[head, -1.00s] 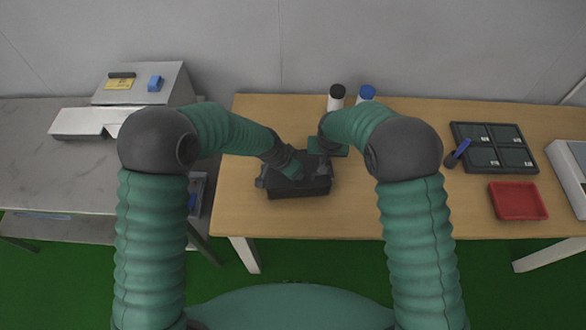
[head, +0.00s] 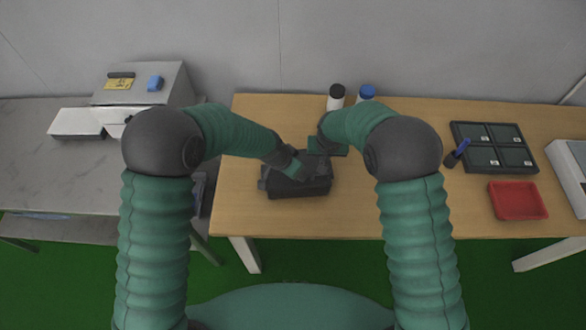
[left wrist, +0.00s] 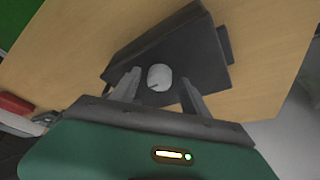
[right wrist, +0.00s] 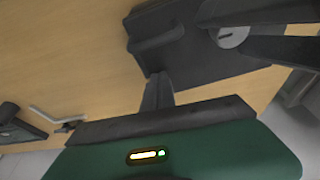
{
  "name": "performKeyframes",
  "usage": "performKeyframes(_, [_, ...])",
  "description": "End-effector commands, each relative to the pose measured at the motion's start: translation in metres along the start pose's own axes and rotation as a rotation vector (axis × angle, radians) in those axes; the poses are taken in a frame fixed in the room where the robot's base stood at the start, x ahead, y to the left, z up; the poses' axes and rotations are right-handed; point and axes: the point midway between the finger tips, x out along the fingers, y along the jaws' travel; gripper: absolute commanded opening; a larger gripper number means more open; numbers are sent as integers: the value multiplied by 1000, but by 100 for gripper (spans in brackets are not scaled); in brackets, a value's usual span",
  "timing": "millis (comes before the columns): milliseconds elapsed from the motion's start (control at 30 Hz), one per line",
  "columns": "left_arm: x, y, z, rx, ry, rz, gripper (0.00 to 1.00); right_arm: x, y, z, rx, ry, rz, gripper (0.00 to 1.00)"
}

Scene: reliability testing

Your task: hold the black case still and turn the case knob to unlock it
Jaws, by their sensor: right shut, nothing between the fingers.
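The black case (head: 300,188) lies on the wooden table in front of me. Its round grey knob (left wrist: 160,77) has a dark mark and shows in the left wrist view. My left gripper (left wrist: 160,80) is open over the case, one finger on each side of the knob with a visible gap to both. The knob (right wrist: 232,38) also shows in the right wrist view, partly covered by the left fingers. My right gripper (right wrist: 158,82) is shut and empty at the case's edge, near a raised black bar (right wrist: 160,43); I cannot tell whether it touches. The head view mostly hides both fingertips.
White bottles with a black cap (head: 337,91) and a blue cap (head: 366,93) stand behind the arms. A black compartment tray (head: 480,160), a blue-handled tool (head: 458,152) and a red tray (head: 518,201) are on the right. The table left of the case is clear.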

Motion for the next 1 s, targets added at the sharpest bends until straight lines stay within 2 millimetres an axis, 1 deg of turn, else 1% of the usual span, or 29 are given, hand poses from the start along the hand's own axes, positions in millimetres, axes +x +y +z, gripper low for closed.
performKeyframes(167, [-2, 0, 0, 0, 0, 0, 53, 0, 0, 0, 0, 0, 0, 0])
performKeyframes(267, [-13, 0, -1, 0, 2, 0, 53, 0, 0, 0, 0, 0, 0, 0])
performKeyframes(367, [-35, -1, -1, 0, 3, -2, 53, 0, 0, 0, 0, 0, 0, 0])
performKeyframes(500, [-72, -2, -1, 0, 4, -3, 53, 0, 0, 0, 0, 0, 0, 0])
performKeyframes(600, [-95, -2, -1, 0, 3, -3, 53, 0, 0, 0, 0, 0, 0, 0])
performKeyframes(700, [-110, -1, 0, -1, 1, -1, 53, 0, 0, 0, 0, 0, 0, 0])
performKeyframes(800, [-117, -1, 0, -1, 0, 0, 53, 0, 0, 0, 0, -1, 0, 0])
performKeyframes(1000, [-118, -1, 0, 0, -1, 1, 53, 0, 0, 0, 0, -1, 0, 0])
